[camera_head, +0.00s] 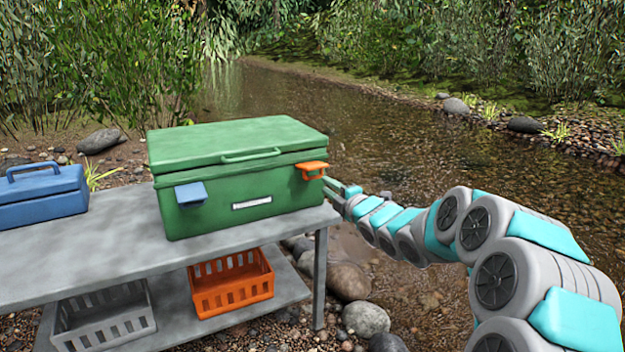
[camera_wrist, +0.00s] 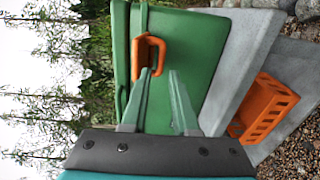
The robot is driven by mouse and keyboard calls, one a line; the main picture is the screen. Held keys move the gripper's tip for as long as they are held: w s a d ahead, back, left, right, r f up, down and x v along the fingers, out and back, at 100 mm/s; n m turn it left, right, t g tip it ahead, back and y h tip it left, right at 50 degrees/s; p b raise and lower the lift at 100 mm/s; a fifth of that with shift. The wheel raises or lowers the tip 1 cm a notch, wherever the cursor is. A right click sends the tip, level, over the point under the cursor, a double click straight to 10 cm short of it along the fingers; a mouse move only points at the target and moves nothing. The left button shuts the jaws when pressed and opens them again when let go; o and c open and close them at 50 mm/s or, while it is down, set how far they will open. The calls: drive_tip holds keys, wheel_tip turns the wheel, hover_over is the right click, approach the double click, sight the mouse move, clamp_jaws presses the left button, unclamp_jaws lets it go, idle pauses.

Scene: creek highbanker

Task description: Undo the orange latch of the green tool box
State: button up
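The green tool box (camera_head: 235,175) stands closed on a grey metal table. Its orange latch (camera_head: 312,170) sticks out from the front near the right corner; a blue latch (camera_head: 190,194) is near the left corner. In the wrist view, which is turned sideways, the orange latch (camera_wrist: 149,56) shows as a loop on the green box (camera_wrist: 195,60). My gripper (camera_head: 336,186) is just right of and slightly below the orange latch.
A blue box with a handle (camera_head: 42,196) stands at the table's left. On the lower shelf are an orange crate (camera_head: 232,288) and a grey crate (camera_head: 103,318). The table's top (camera_head: 100,262) is clear in front. Rocks and creek water lie to the right.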

sight(315, 177)
drive_tip(key=shift+p+x, duration=0.5)
drive_tip(key=shift+x, duration=2.7)
drive_tip(key=shift+d, duration=0.1)
drive_tip(key=shift+c, duration=0.4)
clamp_jaws()
